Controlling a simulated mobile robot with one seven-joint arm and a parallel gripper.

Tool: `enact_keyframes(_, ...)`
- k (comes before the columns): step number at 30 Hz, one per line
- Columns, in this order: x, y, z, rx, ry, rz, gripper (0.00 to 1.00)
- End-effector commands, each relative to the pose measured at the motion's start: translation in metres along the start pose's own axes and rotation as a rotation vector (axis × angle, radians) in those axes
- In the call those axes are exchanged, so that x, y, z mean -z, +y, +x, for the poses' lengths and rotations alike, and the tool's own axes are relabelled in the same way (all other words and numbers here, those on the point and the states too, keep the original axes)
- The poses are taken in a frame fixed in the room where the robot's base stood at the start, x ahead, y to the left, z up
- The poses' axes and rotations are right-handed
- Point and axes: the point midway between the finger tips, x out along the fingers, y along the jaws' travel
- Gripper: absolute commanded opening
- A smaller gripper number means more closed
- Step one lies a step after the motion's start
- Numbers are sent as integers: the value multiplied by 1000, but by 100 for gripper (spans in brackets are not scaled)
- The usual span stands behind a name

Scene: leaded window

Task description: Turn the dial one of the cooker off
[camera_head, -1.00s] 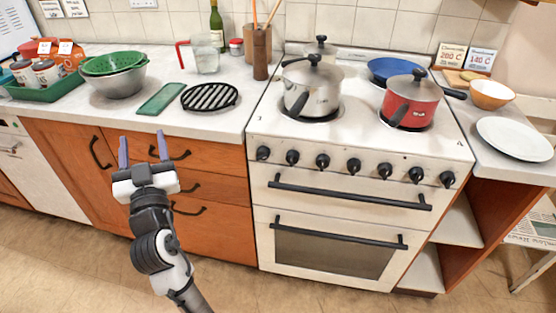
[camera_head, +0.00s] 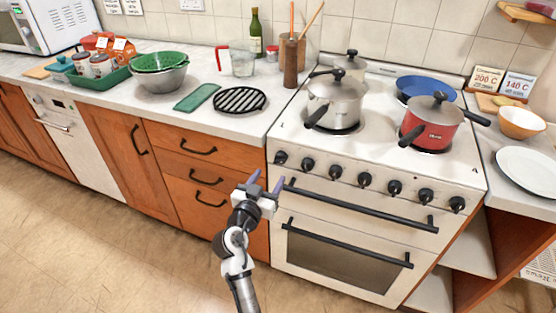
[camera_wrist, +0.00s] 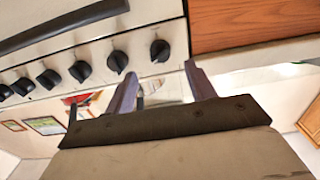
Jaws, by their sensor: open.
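The white cooker (camera_head: 340,259) stands right of the wooden drawers. A row of several black dials runs along its front; the leftmost dial (camera_head: 281,158) is beside the drawers. In the wrist view the picture is turned over, and this end dial (camera_wrist: 160,50) is the rightmost, just beyond the fingertips. I cannot read which dial is marked one. My gripper (camera_head: 267,180) is open and empty, in front of the cooker's left edge and below the leftmost dial. In the wrist view my gripper (camera_wrist: 160,72) points at the front, apart from the dials.
A steel pot (camera_head: 335,100) and a red pan (camera_head: 431,122) stand on the hob. A black oven handle (camera_head: 360,205) sticks out below the dials. A black rack (camera_head: 239,101) lies on the worktop. The floor before the cooker is clear.

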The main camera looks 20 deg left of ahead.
Motion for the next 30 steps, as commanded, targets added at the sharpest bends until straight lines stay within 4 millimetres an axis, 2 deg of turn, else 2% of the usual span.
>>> enact_keyframes(3, 4, 0, 27, -1, 0, 0, 55)
enact_keyframes(10, 2, 0, 62, 1, 0, 0, 55)
enact_keyframes(15, 0, 0, 72, 2, 0, 1, 55)
enact_keyframes(23, 0, 0, 74, 2, 0, 1, 55)
enact_keyframes(25, 0, 0, 74, 2, 0, 1, 50)
enact_keyframes(30, 0, 0, 74, 2, 0, 1, 27)
